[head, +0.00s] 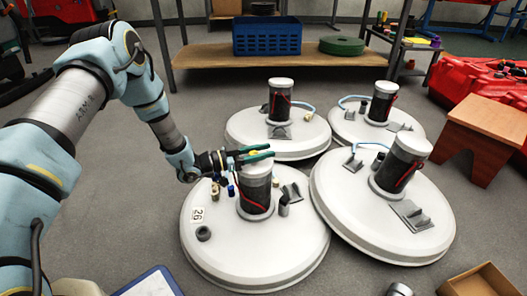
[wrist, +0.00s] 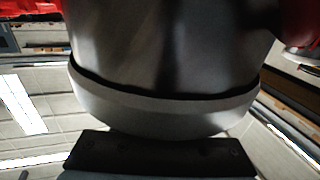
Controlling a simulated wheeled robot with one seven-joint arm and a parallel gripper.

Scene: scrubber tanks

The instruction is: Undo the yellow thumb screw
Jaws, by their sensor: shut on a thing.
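The front-left white tank (head: 215,255), labelled 26, carries a dark upright motor (head: 255,190) with a red cable. My gripper (head: 262,153) reaches in from the left at the top of this motor, its green fingers close together. A small yellow spot between the fingers looks like the yellow thumb screw (head: 254,153), and the jaws are shut on it. The fingers partly cover the motor's top. In the wrist view, a large grey cylindrical body (wrist: 165,50) with a paler rim fills the upper middle; the screw cannot be made out there.
Several similar tanks stand close by, including a right tank (head: 350,215) and a back-left tank (head: 245,125). Small brass and blue fittings sit left of the motor. A wooden stool (head: 490,125) is at the right. A blue crate (head: 267,35) sits on a low shelf behind.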

